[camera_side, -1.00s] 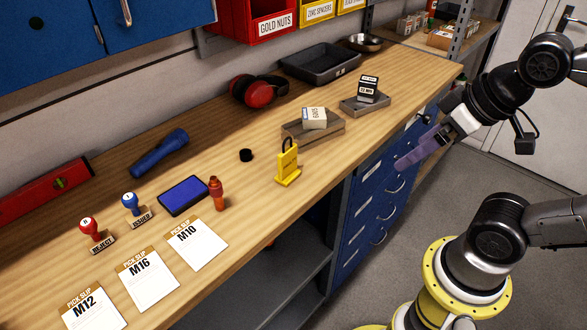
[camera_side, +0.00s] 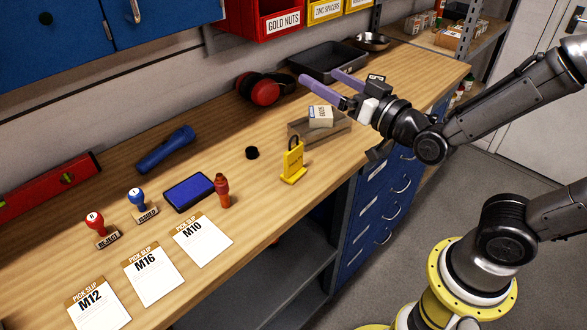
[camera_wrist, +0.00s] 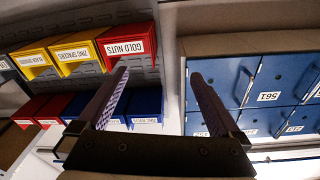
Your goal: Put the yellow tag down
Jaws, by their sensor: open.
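The yellow tag (camera_side: 292,164) stands upright on the wooden bench near its front edge, with a dark loop at its top, in the side view. It is not seen in the wrist view. My gripper (camera_side: 318,76) is above the back part of the bench, up and to the right of the tag in the picture and clear of it. Its two purple fingers are spread with nothing between them. They also show apart and empty in the wrist view (camera_wrist: 159,76), pointing toward the wall bins and blue drawers.
A wooden tray (camera_side: 325,129) with a small box (camera_side: 320,116) is right of the tag. Red ear muffs (camera_side: 264,90) lie behind. Bare bench (camera_side: 215,115) lies between.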

